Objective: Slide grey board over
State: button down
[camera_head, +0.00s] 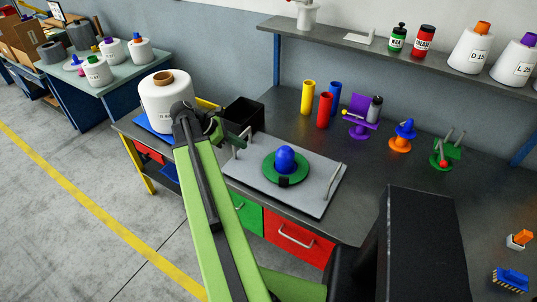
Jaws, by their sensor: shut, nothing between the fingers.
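The grey board (313,188) lies flat on the dark workbench, near its front edge. It has a metal handle at its left end, partly covered by my gripper, and another handle (333,180) at its right end. A green round base with a blue dome (286,160) sits on the middle of the board. My gripper (238,141) is shut and empty at the board's left end, close to the left handle. I cannot tell whether it touches the handle.
A black open box (243,114) stands behind the board's left end. A large white bobbin (163,100) is left of my gripper. Red, yellow and blue cylinders (324,109) and small coloured fixtures (402,135) stand behind and to the right.

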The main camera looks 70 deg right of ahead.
aim_at(279, 152)
jog(key=shift+f, duration=0.1)
jog(key=b+x, duration=0.2)
jog(key=x, duration=0.2)
jog(key=s+r+b+x, duration=0.1)
jog(key=b+x, duration=0.1)
jog(key=x, duration=0.2)
jog(key=b+x, duration=0.3)
jog(key=x, duration=0.1)
jog(key=shift+s+d+r, duration=0.2)
jog(key=shift+s+d, duration=0.25)
jog(key=shift+d, duration=0.05)
jog(key=shift+s+d, duration=0.25)
jog(key=shift+s, duration=0.15)
jog(key=shift+s+d, duration=0.6)
jog(key=shift+s, duration=0.35)
